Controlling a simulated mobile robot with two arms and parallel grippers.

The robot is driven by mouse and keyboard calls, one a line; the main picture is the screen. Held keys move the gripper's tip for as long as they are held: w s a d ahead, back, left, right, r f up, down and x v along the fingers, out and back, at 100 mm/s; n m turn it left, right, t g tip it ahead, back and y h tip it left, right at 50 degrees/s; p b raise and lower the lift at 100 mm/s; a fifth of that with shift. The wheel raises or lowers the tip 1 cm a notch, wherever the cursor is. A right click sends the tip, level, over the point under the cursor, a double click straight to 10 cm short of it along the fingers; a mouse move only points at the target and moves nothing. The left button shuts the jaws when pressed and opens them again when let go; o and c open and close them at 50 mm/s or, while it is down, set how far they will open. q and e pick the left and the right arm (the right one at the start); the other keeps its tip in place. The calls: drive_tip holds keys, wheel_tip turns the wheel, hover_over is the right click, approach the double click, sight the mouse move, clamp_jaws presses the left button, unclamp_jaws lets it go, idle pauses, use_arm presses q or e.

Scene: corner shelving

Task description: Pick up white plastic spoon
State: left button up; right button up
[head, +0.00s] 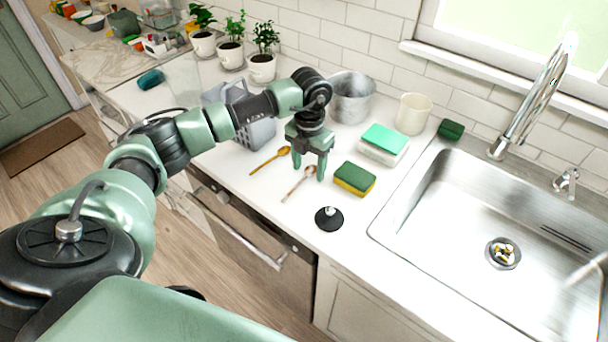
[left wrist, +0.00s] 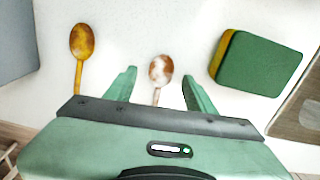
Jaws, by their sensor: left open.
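A pale spoon (head: 295,187) with brownish patches lies on the white counter, its handle toward the front edge. In the left wrist view its whitish, brown-blotched bowl (left wrist: 160,69) shows between my fingers, and most of its handle is hidden by the gripper body. My left gripper (head: 309,170) is open and points down over the spoon's bowl end. In the left wrist view its two fingers (left wrist: 159,78) are apart, one on each side of the spoon, with nothing clamped. A yellow-brown spoon (head: 270,160) lies to the left, also in the left wrist view (left wrist: 82,45).
A green and yellow sponge (head: 355,179) lies close to the right of the gripper. A black round stopper (head: 329,219) lies nearer the front edge. A grey basket (head: 255,132) and metal pot (head: 351,98) stand behind. The sink (head: 440,230) is at right.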

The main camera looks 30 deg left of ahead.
use_arm(q)
drive_tip(key=shift+c, duration=0.3)
clamp_jaws()
drive_tip(key=shift+r, duration=0.1)
